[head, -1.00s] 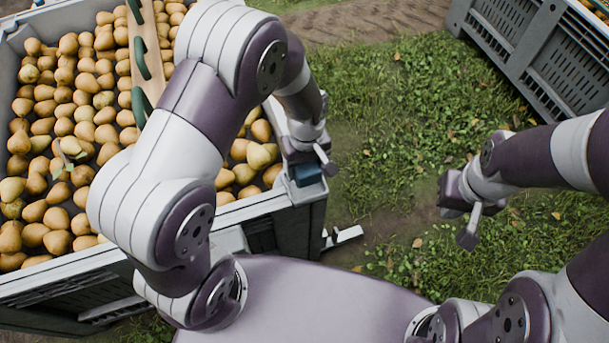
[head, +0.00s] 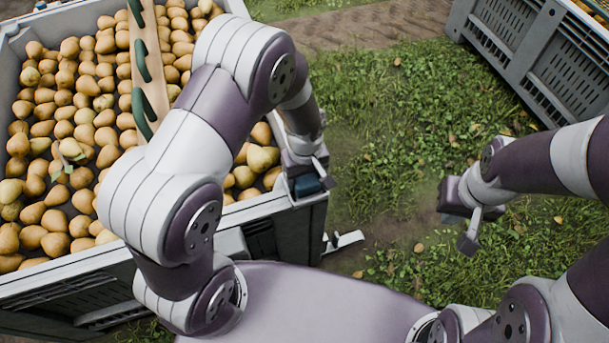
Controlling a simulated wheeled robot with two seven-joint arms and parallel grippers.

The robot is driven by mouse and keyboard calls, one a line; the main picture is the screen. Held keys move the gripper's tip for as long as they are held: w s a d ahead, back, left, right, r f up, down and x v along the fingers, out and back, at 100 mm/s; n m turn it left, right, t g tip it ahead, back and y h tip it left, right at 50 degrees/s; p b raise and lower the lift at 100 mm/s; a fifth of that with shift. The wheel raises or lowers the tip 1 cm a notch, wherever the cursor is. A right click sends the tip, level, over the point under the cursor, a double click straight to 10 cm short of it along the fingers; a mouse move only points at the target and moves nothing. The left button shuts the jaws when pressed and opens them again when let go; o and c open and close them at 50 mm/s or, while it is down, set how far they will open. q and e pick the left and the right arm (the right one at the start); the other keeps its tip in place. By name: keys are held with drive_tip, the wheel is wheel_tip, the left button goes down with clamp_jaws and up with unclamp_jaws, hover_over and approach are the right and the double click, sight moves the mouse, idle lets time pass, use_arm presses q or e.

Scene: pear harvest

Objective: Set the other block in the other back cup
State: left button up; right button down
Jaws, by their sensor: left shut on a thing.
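My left gripper (head: 314,180) is shut on a dark blue block (head: 306,187). It holds the block at the near right corner of the grey pear crate (head: 292,212), over or beside the rim; I cannot tell whether the block touches the crate. The gripper hides part of the block and of that corner. No cup can be made out clearly there. My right gripper (head: 472,226) hangs over the grass to the right, away from the crate, with nothing seen in it; its jaw opening is unclear.
The crate is full of pears (head: 60,150). A wooden strip with green loops (head: 146,75) lies across it, partly behind my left arm. A second grey crate (head: 535,55) stands at the upper right. Grass (head: 390,130) between the crates is clear.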

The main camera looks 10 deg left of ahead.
use_arm(q)
drive_tip(key=o, duration=1.1)
drive_tip(key=shift+s+f, duration=0.35)
drive_tip(key=shift+f, duration=0.25)
drive_tip(key=shift+d, duration=0.15)
drive_tip(key=shift+f, duration=0.1)
drive_tip(key=r, duration=0.1)
drive_tip(key=r+p, duration=0.1)
drive_tip(key=r, duration=0.2)
drive_tip(key=shift+w+a+r+p, duration=0.3)
drive_tip(key=shift+w+r+p, duration=0.1)
wheel_tip(320, 180, up, 9)
drive_tip(key=p, duration=0.2)
drive_tip(key=s+a+r+m+t, duration=0.1)
drive_tip(key=s+a+r+m, duration=0.4)
drive_tip(key=s+a+m, duration=0.2)
drive_tip(key=shift+s, duration=0.8)
